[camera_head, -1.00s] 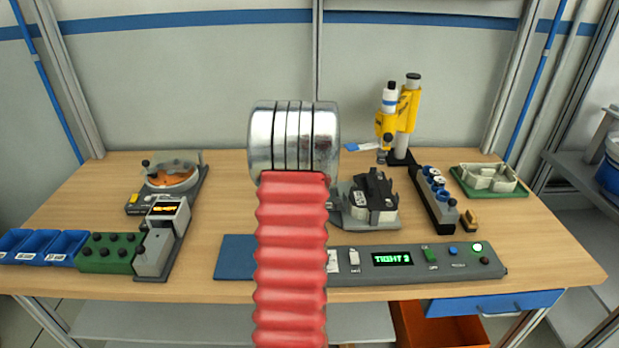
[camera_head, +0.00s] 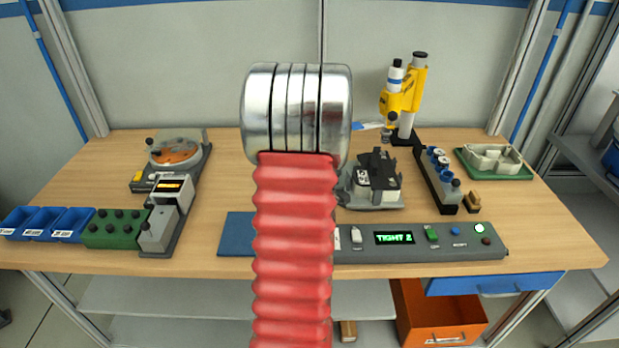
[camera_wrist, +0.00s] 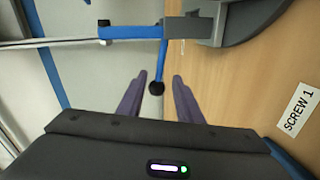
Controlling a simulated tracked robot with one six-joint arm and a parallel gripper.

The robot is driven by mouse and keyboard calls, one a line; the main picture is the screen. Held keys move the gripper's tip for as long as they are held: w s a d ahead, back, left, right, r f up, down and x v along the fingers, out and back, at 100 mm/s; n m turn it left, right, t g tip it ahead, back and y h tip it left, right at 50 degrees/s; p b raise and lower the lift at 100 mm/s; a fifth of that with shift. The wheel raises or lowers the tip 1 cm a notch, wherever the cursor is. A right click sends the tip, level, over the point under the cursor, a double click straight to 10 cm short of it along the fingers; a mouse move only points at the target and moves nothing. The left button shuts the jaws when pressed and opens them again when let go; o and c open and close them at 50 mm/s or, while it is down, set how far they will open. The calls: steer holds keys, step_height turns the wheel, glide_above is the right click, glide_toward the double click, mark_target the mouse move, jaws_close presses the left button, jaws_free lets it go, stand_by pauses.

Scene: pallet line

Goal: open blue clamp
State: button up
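In the wrist view, a blue clamp (camera_wrist: 130,32) shows at the top as a blue bar fixed to a grey block. A thin blue arm (camera_wrist: 162,65) runs down from it to a round black knob (camera_wrist: 157,88). My gripper (camera_wrist: 160,75) is open and empty, its two dark fingers on either side of the knob in the picture. I cannot tell how deep the knob lies between them, and I see no contact. In the head view, my red arm hides the gripper and I cannot make out the clamp.
The wooden bench (camera_head: 100,185) carries a dial fixture (camera_head: 175,150) at left, blue bins (camera_head: 45,225), a yellow tool stand (camera_head: 402,95) at the back and a control panel (camera_head: 460,240) reading TIGHT. A SCREW 1 label (camera_wrist: 299,108) lies on the bench. An orange drawer (camera_head: 440,320) stands open below.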

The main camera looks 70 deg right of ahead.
steer(key=v, duration=0.6)
steer(key=shift+a, duration=0.15)
stand_by(0.5)
steer(key=w+a+r+m+t+y, duration=0.1)
steer(key=w+a+r+t+y, duration=0.2)
steer(key=w+a, duration=0.9)
steer(key=w+a+r+y, duration=0.5)
steer(key=w+a, duration=0.5)
steer(key=a, duration=0.5)
steer(key=s+a+r+y, duration=0.15)
steer(key=a+y, duration=0.35)
steer(key=a, duration=1.2)
steer(key=s+a+r+m+g+y, duration=0.1)
steer(key=s+a+g+y, duration=0.1)
steer(key=s+a, duration=0.7)
steer(key=shift+a+g, duration=0.3)
steer(key=shift+a, duration=0.65)
steer(key=shift+r, duration=0.1)
steer(key=shift+d, duration=0.15)
